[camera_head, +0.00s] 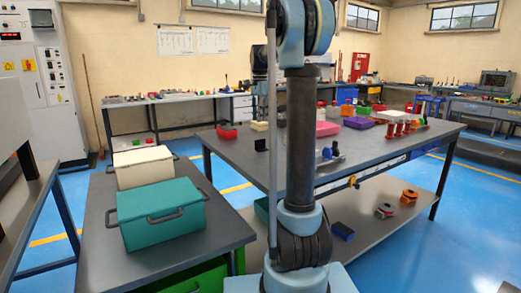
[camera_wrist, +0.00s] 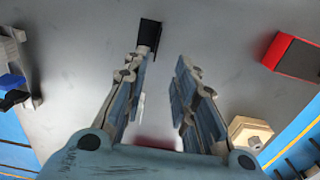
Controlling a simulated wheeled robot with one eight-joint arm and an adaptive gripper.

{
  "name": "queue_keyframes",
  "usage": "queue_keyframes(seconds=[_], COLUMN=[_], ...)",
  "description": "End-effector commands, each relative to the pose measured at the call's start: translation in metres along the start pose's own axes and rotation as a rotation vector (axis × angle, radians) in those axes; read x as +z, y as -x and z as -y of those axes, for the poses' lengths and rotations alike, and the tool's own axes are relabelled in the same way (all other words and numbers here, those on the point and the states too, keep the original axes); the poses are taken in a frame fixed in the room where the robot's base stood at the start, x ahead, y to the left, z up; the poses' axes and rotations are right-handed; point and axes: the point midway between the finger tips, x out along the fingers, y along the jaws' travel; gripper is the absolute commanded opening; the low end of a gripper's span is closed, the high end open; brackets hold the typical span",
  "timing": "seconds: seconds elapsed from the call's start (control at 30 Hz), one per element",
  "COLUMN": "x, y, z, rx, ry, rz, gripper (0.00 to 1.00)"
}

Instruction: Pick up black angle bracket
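The black angle bracket (camera_wrist: 149,34) stands on the grey tabletop in the wrist view, just beyond the tip of the left finger. In the head view it is a small dark upright piece (camera_head: 261,145) on the large table, left of my arm. My gripper (camera_wrist: 163,62) is open, with a clear gap between its fingers and nothing in it. The bracket lies ahead of the fingertips and toward the left finger, not between the fingers. Whether the left fingertip touches it I cannot tell. My gripper is not clearly visible in the head view.
A red bin (camera_head: 227,132) stands left of the bracket in the head view, and at right in the wrist view (camera_wrist: 291,55). Bare tabletop surrounds the bracket.

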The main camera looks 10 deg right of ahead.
Motion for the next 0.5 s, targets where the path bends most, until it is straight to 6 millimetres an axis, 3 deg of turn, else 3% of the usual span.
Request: queue_keyframes(seconds=[0.3, 0.5], x=[0.004, 0.004], y=[-0.053, -0.068], z=[0.002, 0.001], rx=[0.000, 0.000], ry=[0.005, 0.005], rz=[0.000, 0.000], gripper=[0.26, 0.26])
